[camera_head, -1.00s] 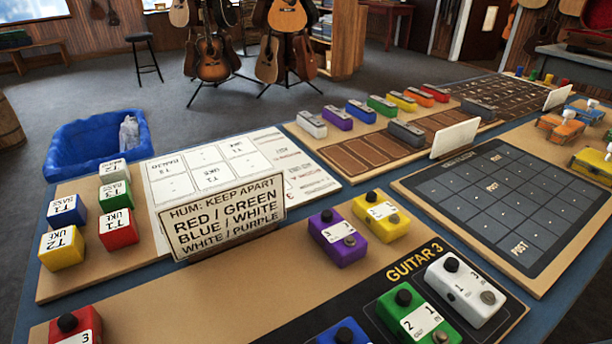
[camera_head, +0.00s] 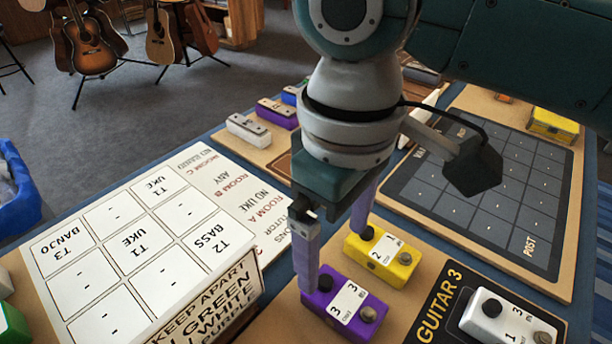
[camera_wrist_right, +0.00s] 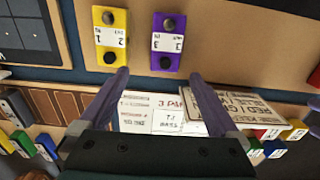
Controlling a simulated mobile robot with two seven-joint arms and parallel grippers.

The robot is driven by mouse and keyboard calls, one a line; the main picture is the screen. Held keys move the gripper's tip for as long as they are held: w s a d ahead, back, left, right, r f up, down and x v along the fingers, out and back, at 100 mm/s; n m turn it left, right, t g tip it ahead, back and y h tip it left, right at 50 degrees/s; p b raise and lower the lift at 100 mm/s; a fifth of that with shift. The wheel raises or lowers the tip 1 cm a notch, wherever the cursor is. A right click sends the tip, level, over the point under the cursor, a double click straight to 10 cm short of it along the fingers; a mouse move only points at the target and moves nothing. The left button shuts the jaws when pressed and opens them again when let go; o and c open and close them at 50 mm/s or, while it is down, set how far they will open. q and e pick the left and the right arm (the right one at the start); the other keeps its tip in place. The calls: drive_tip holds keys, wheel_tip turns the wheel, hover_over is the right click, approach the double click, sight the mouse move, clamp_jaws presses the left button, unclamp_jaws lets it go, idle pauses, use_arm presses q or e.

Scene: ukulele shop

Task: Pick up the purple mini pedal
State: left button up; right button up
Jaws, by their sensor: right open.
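The purple mini pedal (camera_head: 345,302), with a white label marked 3, stands on the tan board beside the yellow pedal (camera_head: 381,257). My right gripper (camera_head: 334,255) points down over it, with one finger overlapping the purple pedal's left end and the other behind, near the yellow pedal. In the right wrist view the purple pedal (camera_wrist_right: 168,44) lies beyond the open, empty fingertips (camera_wrist_right: 159,74), nearer the right finger. The yellow pedal (camera_wrist_right: 110,38) is beyond the left finger. Contact cannot be told. My left gripper is not in view.
A keep-apart sign (camera_head: 215,308) stands left of the purple pedal. A white pedal (camera_head: 505,322) sits on the black Guitar 3 mat (camera_head: 440,312) to the right. A dark grid board (camera_head: 520,180) lies behind right, and a white card grid (camera_head: 120,250) lies left.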

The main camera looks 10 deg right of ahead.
sight(331, 284)
drive_tip(key=f, duration=0.2)
drive_tip(key=f+b, duration=0.1)
drive_tip(key=f, duration=0.1)
drive_tip(key=s+f, duration=0.1)
drive_tip(key=f, duration=0.2)
drive_tip(key=shift+a, duration=0.2)
drive_tip(key=shift+c, duration=0.3)
clamp_jaws()
